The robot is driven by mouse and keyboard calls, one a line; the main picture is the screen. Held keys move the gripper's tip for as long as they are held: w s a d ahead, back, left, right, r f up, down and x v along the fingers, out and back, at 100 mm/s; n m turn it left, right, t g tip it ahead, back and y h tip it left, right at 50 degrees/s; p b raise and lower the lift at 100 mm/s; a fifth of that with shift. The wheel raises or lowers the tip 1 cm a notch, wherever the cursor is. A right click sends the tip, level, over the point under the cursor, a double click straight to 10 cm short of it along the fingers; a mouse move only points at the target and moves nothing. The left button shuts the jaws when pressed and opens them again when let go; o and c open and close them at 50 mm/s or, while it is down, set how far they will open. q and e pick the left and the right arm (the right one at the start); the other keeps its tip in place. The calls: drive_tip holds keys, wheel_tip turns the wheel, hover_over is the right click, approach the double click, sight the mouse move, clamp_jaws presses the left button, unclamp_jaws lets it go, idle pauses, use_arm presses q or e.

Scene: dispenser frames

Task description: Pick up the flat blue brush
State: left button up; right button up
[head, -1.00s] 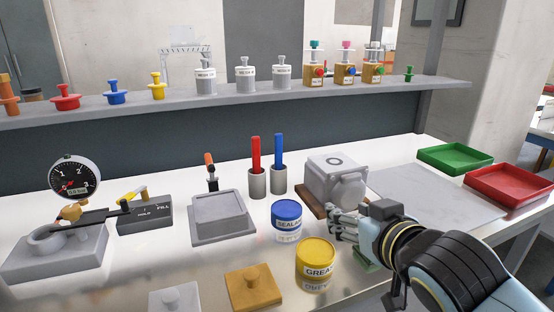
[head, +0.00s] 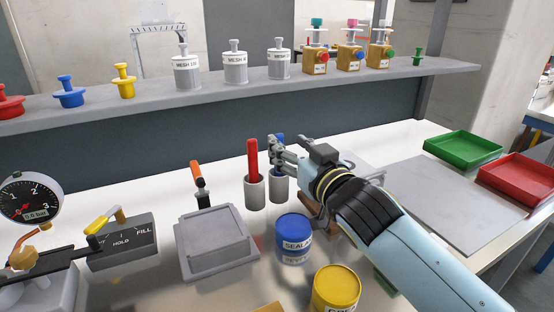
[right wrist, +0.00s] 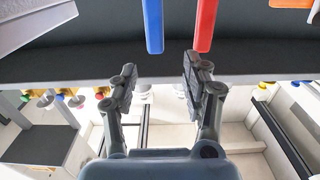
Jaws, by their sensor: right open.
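The flat blue brush (head: 280,139) stands upright in a grey cup (head: 278,190), partly hidden behind my right gripper in the head view. My right gripper (head: 273,152) is open and empty at the upper part of the brush. In the right wrist view the blue brush (right wrist: 153,26) lines up with the gap between the open fingers (right wrist: 160,86), its end just beyond the fingertips. No contact shows. A red brush (head: 252,160) stands in its own cup (head: 254,194) to the left. In the wrist view this red brush (right wrist: 204,26) lines up with one finger. My left gripper is out of view.
The blue SEALANT tin (head: 293,225) and yellow grease tin (head: 337,285) stand in front of the cups. A grey square block (head: 215,245) is to the left. A shelf (head: 225,95) with several fittings runs behind. Green (head: 463,149) and red (head: 515,180) trays sit right.

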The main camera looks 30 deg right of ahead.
sight(280, 137)
drive_tip(key=w, duration=0.4)
drive_tip(key=w+d+p, duration=0.1)
drive_tip(key=w, duration=0.1)
drive_tip(key=shift+w+f, duration=0.25)
drive_tip(key=shift+w, duration=0.05)
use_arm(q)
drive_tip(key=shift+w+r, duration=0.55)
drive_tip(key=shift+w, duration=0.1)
use_arm(e)
drive_tip(key=shift+s, duration=0.1)
drive_tip(key=c, duration=0.4)
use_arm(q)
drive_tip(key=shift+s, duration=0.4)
use_arm(e)
clamp_jaws()
